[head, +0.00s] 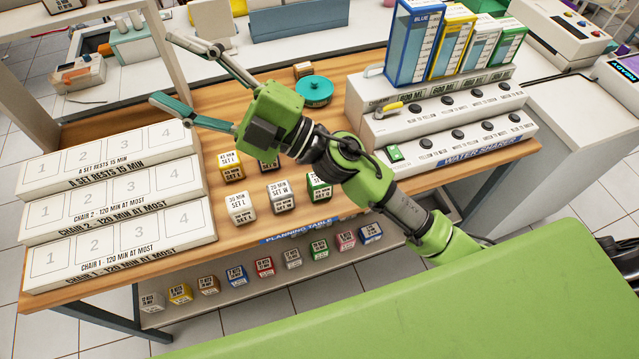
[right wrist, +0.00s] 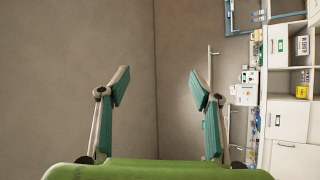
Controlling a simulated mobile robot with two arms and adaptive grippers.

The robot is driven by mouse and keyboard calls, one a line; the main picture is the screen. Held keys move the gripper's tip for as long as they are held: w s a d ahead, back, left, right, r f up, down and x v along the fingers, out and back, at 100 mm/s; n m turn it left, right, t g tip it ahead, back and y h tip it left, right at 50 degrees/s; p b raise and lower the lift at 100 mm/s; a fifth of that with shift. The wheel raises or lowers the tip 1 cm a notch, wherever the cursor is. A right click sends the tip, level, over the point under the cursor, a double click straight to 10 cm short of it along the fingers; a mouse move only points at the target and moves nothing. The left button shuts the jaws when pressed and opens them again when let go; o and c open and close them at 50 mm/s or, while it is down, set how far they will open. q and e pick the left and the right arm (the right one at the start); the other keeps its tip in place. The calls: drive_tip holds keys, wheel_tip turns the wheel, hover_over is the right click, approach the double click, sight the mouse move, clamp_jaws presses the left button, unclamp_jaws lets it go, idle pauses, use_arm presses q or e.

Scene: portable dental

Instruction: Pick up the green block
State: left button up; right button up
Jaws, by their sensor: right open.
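A green block (head: 318,185) with a white printed face sits on the wooden table, right of several other blocks and partly behind my right arm. Another green block (head: 319,249) stands in the row on the shelf below the table. My right gripper (head: 166,70) is open and empty, raised above the table's back left, up and left of both green blocks. The right wrist view shows its two fingers (right wrist: 158,88) spread wide with nothing between them, facing a plain wall. No block shows in that view. My left gripper is not in view.
White stepped trays (head: 110,208) fill the table's left side. A teal round container (head: 314,91) stands behind my right arm. The white water sharer (head: 440,115), with coloured boxes (head: 415,42) on top, takes up the right. White (head: 241,207) and yellow (head: 230,165) blocks stand left of the table's green block.

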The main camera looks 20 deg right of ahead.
drive_tip(key=s+a+f+n+g+y, duration=0.1)
drive_tip(key=s+a+f+n+g, duration=0.1)
drive_tip(key=s+a+n+g, duration=0.3)
drive_tip(key=n+g+h, duration=0.6)
drive_tip(key=g+h, duration=0.1)
drive_tip(key=h, duration=1.4)
hover_over(319, 178)
wheel_tip(319, 178, down, 22)
drive_tip(key=f, duration=0.1)
wheel_tip(319, 178, down, 7)
drive_tip(key=shift+w+r+p, duration=0.1)
drive_tip(key=shift+r+p, duration=0.1)
drive_tip(key=shift+p, duration=0.8)
drive_tip(key=shift+f, duration=0.6)
drive_tip(key=shift+f+p, duration=0.3)
drive_tip(key=shift+p, duration=0.15)
wheel_tip(319, 178, down, 4)
drive_tip(key=shift+r+p, duration=0.2)
drive_tip(key=shift+p, duration=0.6)
drive_tip(key=shift+f, duration=0.45)
drive_tip(key=c, duration=1.2)
